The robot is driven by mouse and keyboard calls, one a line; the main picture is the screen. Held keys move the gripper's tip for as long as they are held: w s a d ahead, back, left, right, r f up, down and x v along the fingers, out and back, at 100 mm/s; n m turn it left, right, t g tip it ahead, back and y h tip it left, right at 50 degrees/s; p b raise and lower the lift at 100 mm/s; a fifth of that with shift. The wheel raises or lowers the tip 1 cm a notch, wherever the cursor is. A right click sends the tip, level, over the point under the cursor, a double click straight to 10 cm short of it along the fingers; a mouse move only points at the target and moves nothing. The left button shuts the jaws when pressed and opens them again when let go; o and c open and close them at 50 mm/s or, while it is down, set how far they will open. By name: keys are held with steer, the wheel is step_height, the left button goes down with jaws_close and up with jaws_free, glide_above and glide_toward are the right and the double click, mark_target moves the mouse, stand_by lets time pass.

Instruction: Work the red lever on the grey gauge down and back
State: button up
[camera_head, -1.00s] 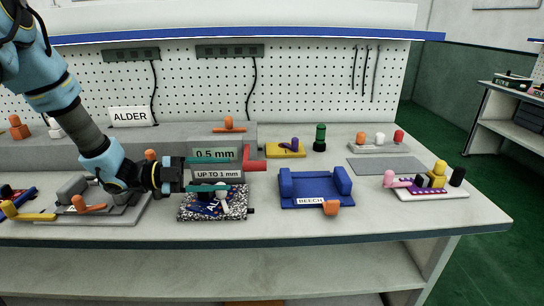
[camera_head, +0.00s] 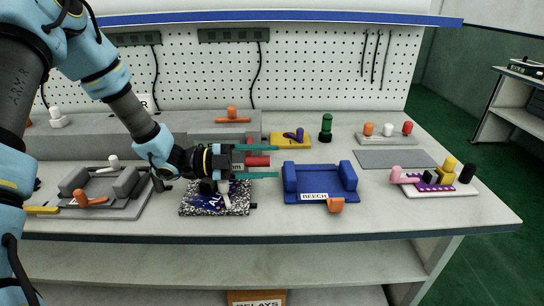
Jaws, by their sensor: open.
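The grey gauge (camera_head: 215,130) is a long grey block at the back left of the bench. Its front label is mostly covered by my gripper. The red lever (camera_head: 258,161) sticks out at its right end and shows between my fingers. My gripper (camera_head: 277,161) is open and points right, with one teal finger above the lever and one below it in the picture. I cannot tell whether either finger touches the lever.
A speckled block (camera_head: 215,205) lies just below my gripper. A blue BEECH cradle (camera_head: 320,195) stands to the right, and a yellow plate with a purple lever (camera_head: 291,140) behind it. A grey fixture with an orange handle (camera_head: 90,199) is at left.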

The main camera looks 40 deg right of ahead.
steer(key=shift+s+d, duration=0.45)
steer(key=shift+d, duration=0.1)
steer(key=shift+c, duration=0.4)
jaws_close()
steer(key=shift+f, duration=0.1)
stand_by(0.6)
